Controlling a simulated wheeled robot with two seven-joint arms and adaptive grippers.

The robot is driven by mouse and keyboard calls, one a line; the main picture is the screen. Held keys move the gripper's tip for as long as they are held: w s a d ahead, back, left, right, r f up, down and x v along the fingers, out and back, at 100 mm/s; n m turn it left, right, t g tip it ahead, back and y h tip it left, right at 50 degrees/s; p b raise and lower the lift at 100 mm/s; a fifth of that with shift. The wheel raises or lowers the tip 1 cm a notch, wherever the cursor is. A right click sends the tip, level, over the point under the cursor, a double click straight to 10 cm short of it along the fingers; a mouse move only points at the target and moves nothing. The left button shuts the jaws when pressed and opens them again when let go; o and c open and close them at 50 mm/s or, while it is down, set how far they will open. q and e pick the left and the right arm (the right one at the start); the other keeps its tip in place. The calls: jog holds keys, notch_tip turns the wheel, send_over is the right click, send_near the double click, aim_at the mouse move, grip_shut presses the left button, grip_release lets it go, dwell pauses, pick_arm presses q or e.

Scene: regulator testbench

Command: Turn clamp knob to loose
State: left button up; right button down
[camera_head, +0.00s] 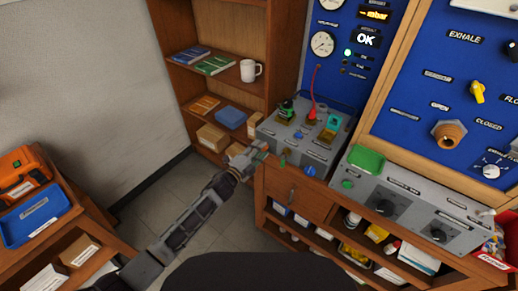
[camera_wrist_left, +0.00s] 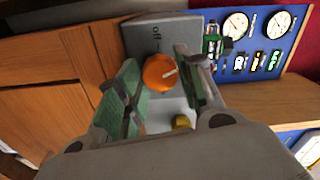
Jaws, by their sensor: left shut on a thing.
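In the head view my left gripper (camera_head: 253,154) is at the left front corner of the grey bench box (camera_head: 338,149). The orange knob cannot be made out there. My right gripper is in neither view.
A small yellow knob (camera_wrist_left: 182,121) is close below the orange one. The box carries a blue knob (camera_head: 309,171) and a red lead (camera_head: 314,90). A second grey unit (camera_head: 415,208) stands to the right. Wooden shelves (camera_head: 213,70) stand behind my arm.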

pick_arm(q)
jog(key=n+p, duration=0.4)
jog(key=n, duration=0.9)
jog(key=shift+f, duration=0.15)
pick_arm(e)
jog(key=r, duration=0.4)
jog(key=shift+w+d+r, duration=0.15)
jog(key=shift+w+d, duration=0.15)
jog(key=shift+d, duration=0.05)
pick_arm(q)
jog(key=shift+n, duration=0.4)
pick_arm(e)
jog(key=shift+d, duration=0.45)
pick_arm(q)
jog(key=o, duration=1)
jog(key=v, duration=1.2)
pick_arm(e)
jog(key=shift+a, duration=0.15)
